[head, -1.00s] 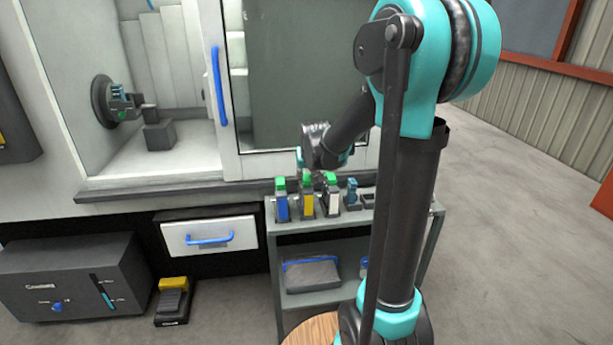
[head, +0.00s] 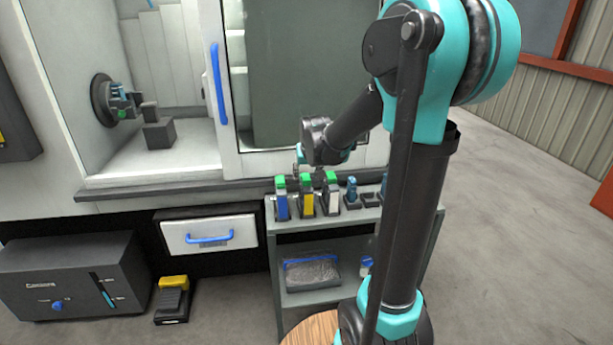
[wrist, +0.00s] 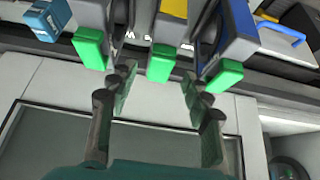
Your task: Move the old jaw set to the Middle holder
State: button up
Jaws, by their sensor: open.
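Three upright blocks with green tops stand in a row on the cart: a blue one (head: 282,204), a yellow one (head: 307,203) and a white one (head: 332,197). To their right is a smaller blue piece in a dark holder (head: 352,194). A dark holder (head: 370,199) beside it looks empty, and another blue piece is partly hidden by my arm. I cannot tell which is the old jaw set or the Middle holder. My gripper (wrist: 158,90) is open and empty; in the wrist view the yellow block's green top (wrist: 161,62) shows between and beyond its fingers.
The machine's chuck (head: 104,99) holds blue and green parts behind the open door with a blue handle (head: 218,85). The machine's ledge (head: 150,190) runs close behind the cart (head: 290,240). A drawer (head: 209,235) and pedal (head: 172,297) are to the left.

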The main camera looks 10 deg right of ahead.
jog(key=v, duration=1)
jog(key=shift+r, duration=0.1)
notch_tip(320, 180, up, 7)
dwell(0.7)
